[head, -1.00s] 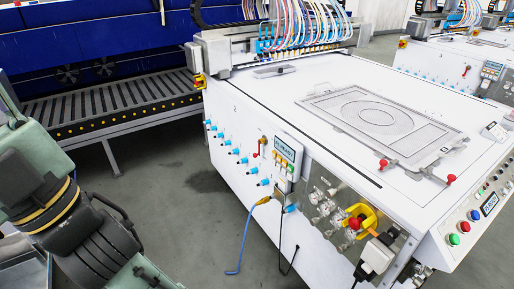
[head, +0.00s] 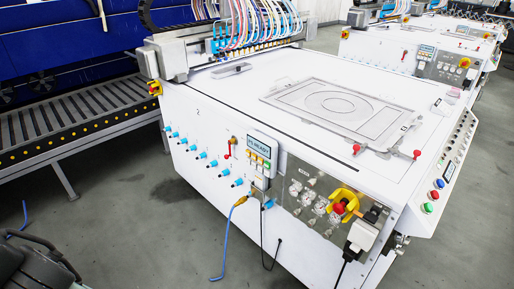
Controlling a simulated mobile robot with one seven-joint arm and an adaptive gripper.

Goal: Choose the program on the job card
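The white machine (head: 220,105) labelled 2 fills the middle of the head view. On its front is a small control panel with a lit display (head: 263,143); its text ends in READY, and the characters before that are too small to read surely. A row of small coloured buttons (head: 258,159) sits under the display. A small pale card-like item (head: 440,107) lies on the right of the machine top; I cannot tell whether it is the job card, and no writing on it is legible. My gripper is out of view; only dark parts of my arm show at the lower left.
A sloping side panel (head: 444,180) with coloured buttons and a display is on the right. A yellow-and-red knob (head: 342,204), gauges and a blue cable (head: 228,238) are on the front. A roller conveyor (head: 75,120) stands left. Grey floor is free in front.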

